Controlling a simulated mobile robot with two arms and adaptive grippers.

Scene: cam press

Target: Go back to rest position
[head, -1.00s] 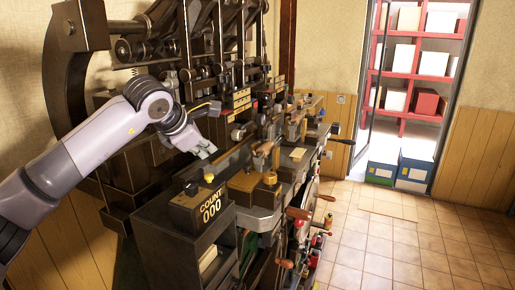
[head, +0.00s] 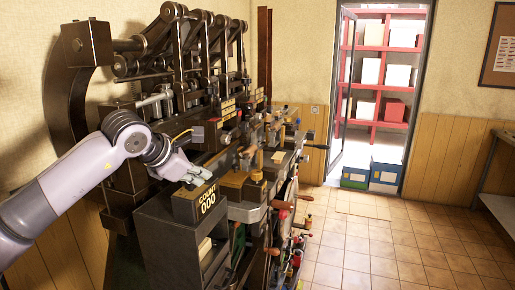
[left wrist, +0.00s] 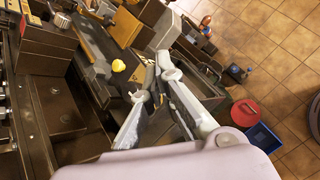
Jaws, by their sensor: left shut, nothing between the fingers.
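My left gripper (head: 201,177) is shut and empty. The cam press (head: 190,60), dark metal with levers and rollers, stands behind my left arm. My right gripper is in neither view.
Wooden-handled levers (head: 281,205) stick out from the press's right side. Open tiled floor (head: 370,240) lies to the right. A doorway shows red shelves (head: 376,85) with boxes. Blue and green bins (head: 385,172) stand at the doorway. A table edge (head: 497,207) is at far right.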

